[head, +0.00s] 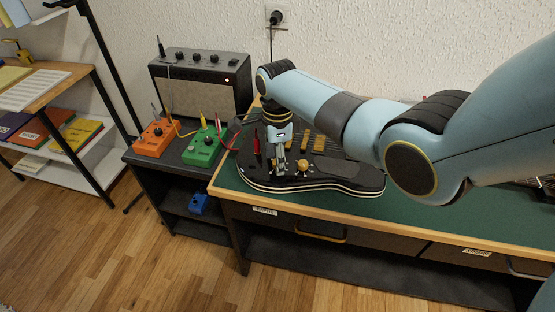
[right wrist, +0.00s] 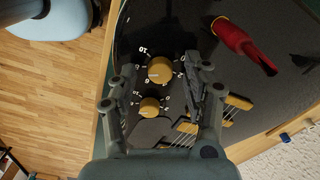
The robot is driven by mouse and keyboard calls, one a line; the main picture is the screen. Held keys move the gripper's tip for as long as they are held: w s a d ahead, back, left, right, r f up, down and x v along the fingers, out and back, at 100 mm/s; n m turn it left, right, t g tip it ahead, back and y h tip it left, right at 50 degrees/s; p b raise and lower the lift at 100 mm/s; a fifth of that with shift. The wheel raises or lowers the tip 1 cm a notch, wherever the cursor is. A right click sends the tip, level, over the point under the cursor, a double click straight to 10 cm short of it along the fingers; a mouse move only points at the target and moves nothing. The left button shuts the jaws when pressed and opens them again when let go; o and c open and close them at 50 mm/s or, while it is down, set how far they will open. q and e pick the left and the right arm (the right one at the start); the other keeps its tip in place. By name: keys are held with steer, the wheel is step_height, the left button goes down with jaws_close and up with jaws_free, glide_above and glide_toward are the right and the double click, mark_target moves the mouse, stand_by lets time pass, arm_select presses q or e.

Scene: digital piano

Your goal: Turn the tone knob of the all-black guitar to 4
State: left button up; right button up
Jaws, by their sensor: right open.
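The black guitar (head: 345,176), pale-edged with gold hardware, lies on the green-topped bench. In the right wrist view its black top carries a larger-looking gold knob (right wrist: 160,70) and a second gold knob (right wrist: 149,108), both ringed by white numbers. I cannot tell which is the tone knob or read its exact setting. One gold knob (head: 302,168) shows in the head view beside my right gripper (head: 279,168). That gripper points down over the guitar; in the right wrist view its open fingers (right wrist: 160,75) stand either side of the knobs, apart from them. My left gripper is out of view.
A red plug or handle (right wrist: 235,40) is close to the knobs. An orange pedal (head: 156,138), a green pedal (head: 203,148) and an amplifier (head: 200,85) occupy the side stand at left. The bench's front edge is close to the guitar.

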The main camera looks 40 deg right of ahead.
steer(key=shift+f, duration=0.2)
steer(key=shift+c, duration=0.2)
jaws_close()
